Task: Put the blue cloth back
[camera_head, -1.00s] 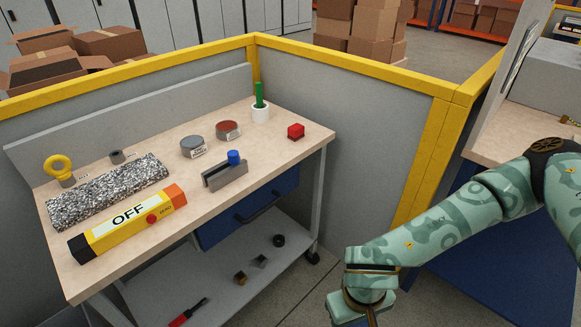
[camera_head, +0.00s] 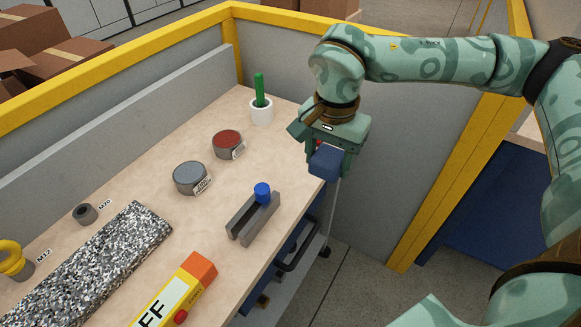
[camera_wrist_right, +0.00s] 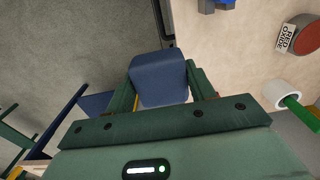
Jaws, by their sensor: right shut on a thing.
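The blue cloth (camera_head: 325,161) shows as a compact, dark blue block. My right gripper (camera_head: 331,152) is shut on it, with a finger on each side. In the wrist view the cloth (camera_wrist_right: 158,80) sits between the two green fingers (camera_wrist_right: 160,92). In the head view the gripper and cloth are at the right end of the workbench (camera_head: 215,250), near its edge. Whether the cloth touches anything below cannot be told. My left gripper is not in view.
On the bench are a white cup with a green item (camera_head: 261,108), a red-topped tin (camera_head: 227,143), a grey tin (camera_head: 189,176), a grey slotted holder with a blue-topped piece (camera_head: 254,218), a speckled mat (camera_head: 100,265) and a yellow OFF box (camera_head: 180,298). Yellow-framed panels (camera_head: 385,95) stand behind.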

